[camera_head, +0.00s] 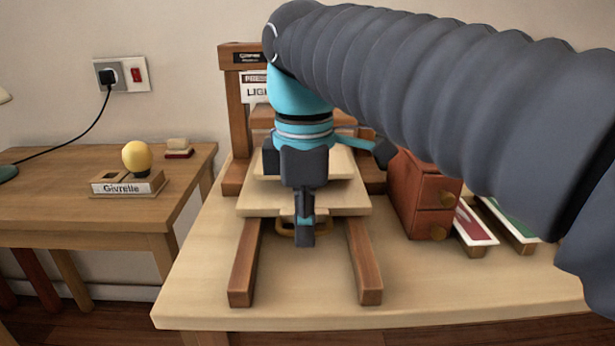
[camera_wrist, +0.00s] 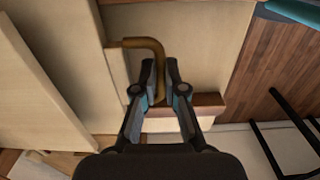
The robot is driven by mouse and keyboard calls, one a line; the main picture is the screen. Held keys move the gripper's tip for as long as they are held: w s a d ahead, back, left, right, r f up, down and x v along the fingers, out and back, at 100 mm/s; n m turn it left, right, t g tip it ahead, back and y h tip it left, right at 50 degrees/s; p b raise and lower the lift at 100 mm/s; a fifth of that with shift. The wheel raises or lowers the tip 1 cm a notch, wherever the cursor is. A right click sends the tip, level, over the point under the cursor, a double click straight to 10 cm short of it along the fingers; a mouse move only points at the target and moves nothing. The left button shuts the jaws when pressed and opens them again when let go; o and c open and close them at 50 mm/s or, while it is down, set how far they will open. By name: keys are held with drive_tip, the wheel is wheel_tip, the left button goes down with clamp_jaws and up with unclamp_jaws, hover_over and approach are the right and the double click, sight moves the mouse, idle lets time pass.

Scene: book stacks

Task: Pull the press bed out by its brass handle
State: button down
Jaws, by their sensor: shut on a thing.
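The press bed (camera_head: 253,203) is a pale wooden board on two brown rails, the left rail (camera_head: 244,265) and the right rail (camera_head: 364,265). Its brass handle (camera_head: 287,228) sits at the front edge, partly hidden behind my gripper (camera_head: 304,240). In the wrist view the brass handle (camera_wrist: 148,43) is a bent bar, and my gripper (camera_wrist: 160,75) is shut on its end part, one finger on each side. The wooden press frame (camera_head: 237,120) stands behind the bed, partly hidden by my arm.
A reddish drawer box (camera_head: 421,194) stands right of the press, with red (camera_head: 473,224) and green (camera_head: 515,222) trays beside it. The table (camera_head: 200,290) is clear in front of the rails. A side table (camera_head: 60,218) at left holds a yellow ball on a labelled block (camera_head: 127,184).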

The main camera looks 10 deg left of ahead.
drive_tip(key=shift+s+d+b, duration=0.2)
drive_tip(key=shift+s+d, duration=0.2)
drive_tip(key=shift+s, duration=1.25)
drive_tip(key=shift+s+d+b, duration=0.25)
drive_tip(key=shift+s+d, duration=0.1)
drive_tip(key=shift+s, duration=1.35)
drive_tip(key=shift+s+d+b, duration=0.2)
drive_tip(key=shift+s+d, duration=0.2)
drive_tip(key=shift+s, duration=1.25)
drive_tip(key=c, duration=1.4)
unclamp_jaws()
drive_tip(key=shift+r, duration=0.1)
wheel_tip(320, 180, up, 8)
drive_tip(key=p, duration=0.7)
drive_tip(key=shift+p, duration=0.3)
